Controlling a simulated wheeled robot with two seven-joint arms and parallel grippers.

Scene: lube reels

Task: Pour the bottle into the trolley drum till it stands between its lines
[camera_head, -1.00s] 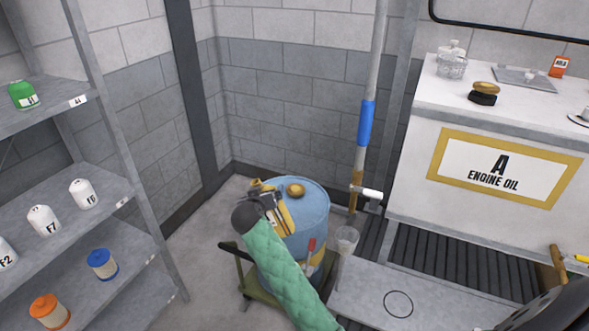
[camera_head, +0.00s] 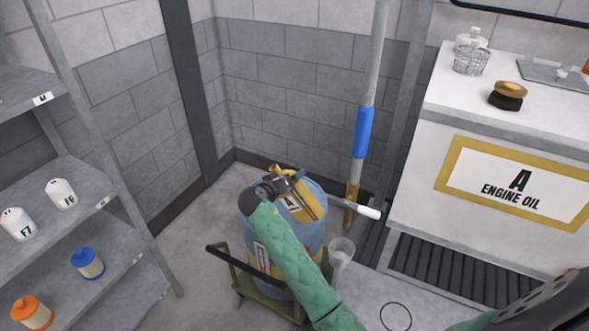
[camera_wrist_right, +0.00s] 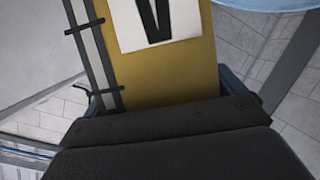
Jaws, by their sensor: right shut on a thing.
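The blue trolley drum (camera_head: 312,232) with a yellow band stands on a green trolley (camera_head: 222,262). A pale upright strip (camera_head: 262,257) shows on its front; any lines on it are too small to read. My right gripper (camera_head: 276,187) is shut on the yellow bottle (camera_head: 311,203), which has a white "A" label and is held tilted over the drum top. In the right wrist view the bottle (camera_wrist_right: 185,75) fills the middle, with a pale strip and dark marks along its left side. The bottle hides the drum's brass cap area. Any flow cannot be seen. My left gripper is out of view.
The white counter (camera_head: 440,110) labelled "ENGINE OIL" stands right. A grey shelf (camera_head: 60,180) with several containers stands left. Floor is free between shelf and trolley.

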